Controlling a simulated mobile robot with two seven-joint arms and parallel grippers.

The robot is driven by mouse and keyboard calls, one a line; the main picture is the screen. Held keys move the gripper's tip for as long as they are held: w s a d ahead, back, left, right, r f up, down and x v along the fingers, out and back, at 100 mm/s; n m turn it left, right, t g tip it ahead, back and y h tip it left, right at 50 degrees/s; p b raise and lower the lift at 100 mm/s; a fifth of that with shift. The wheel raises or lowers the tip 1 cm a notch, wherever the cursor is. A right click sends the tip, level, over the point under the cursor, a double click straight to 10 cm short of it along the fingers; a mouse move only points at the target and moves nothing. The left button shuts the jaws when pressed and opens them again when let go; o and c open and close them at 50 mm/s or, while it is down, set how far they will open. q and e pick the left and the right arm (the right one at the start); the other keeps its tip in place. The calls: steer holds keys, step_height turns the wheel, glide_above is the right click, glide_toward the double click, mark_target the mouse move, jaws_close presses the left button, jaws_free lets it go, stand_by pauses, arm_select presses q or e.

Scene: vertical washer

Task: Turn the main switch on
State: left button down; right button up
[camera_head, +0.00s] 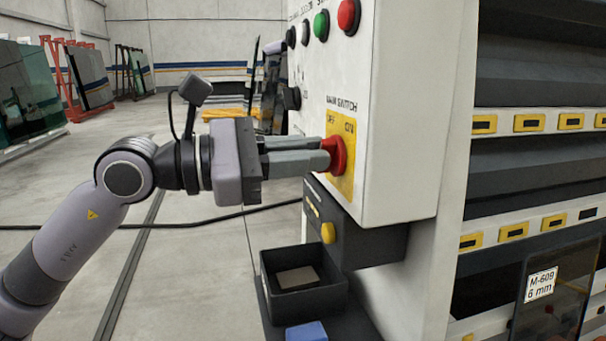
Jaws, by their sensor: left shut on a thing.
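The main switch (338,156) is a red rotary knob on a yellow plate (346,183) on the side of the white control box (408,120). The label above it reads "MAIN SWITCH", with "OFF" and "ON" on the plate. My left gripper (325,158) comes in from the left, level, with its grey fingers shut on the red knob. The fingers hide part of the knob, so its exact turn angle is hard to tell. My right gripper is not in view.
Green (321,25) and red (348,14) buttons sit higher on the box. Below are a dark unit with a yellow knob (328,233), an open black bin (304,301) and a blue block (306,331). Shelving stands right; open floor lies left.

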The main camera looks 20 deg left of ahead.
arm_select(q)
steer(key=shift+m+b, duration=1.1)
steer(key=shift+m, duration=0.6)
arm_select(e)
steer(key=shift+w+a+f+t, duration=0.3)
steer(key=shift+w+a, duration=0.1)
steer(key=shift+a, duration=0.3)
arm_select(q)
steer(key=c, duration=1.2)
jaws_free()
steer(key=shift+o, duration=0.2)
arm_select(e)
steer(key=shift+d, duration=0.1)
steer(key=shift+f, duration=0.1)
